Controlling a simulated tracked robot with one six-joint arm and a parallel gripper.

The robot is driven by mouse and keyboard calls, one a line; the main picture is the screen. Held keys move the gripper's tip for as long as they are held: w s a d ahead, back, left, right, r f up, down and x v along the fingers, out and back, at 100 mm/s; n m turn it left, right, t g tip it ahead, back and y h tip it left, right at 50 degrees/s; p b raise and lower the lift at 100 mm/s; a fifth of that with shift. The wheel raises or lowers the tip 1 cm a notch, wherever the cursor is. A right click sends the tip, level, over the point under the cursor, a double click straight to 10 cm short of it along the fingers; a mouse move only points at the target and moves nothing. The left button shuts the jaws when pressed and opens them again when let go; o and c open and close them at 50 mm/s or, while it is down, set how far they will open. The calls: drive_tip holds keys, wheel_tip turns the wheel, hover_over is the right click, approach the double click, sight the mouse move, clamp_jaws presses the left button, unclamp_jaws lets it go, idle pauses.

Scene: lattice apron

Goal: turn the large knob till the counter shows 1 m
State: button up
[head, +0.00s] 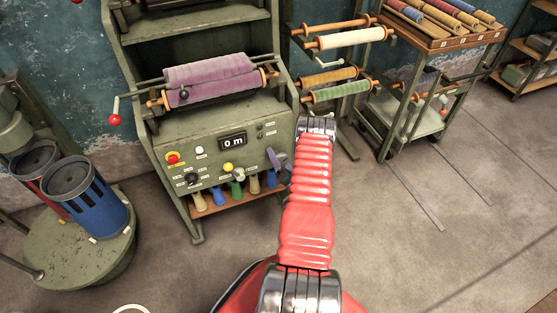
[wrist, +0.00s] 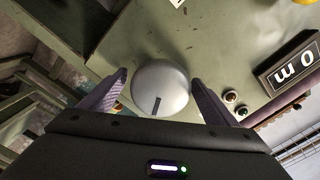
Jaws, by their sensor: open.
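The large knob (wrist: 160,86) is a pale grey dome with a dark pointer mark on its lower part in the wrist view. My gripper (wrist: 159,77) is open, its two purple fingers on either side of the knob, with narrow gaps showing. In the head view my gripper (head: 277,160) is at the right side of the machine's front panel and hides the knob. The counter (head: 233,142) reads 0 m; it also shows, turned over, at the right of the wrist view (wrist: 290,73).
The panel also bears a red button (head: 173,158), a yellow button (head: 228,168) and a black knob (head: 192,179). A purple cloth roll (head: 210,80) lies above it. A rack of rolls (head: 345,92) stands close by on the right. The floor (head: 440,200) on the right is mostly clear.

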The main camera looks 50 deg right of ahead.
drive_tip(key=v, duration=1.3)
drive_tip(key=shift+s+a, duration=0.2)
drive_tip(key=shift+s, duration=0.1)
drive_tip(key=shift+f, duration=0.1)
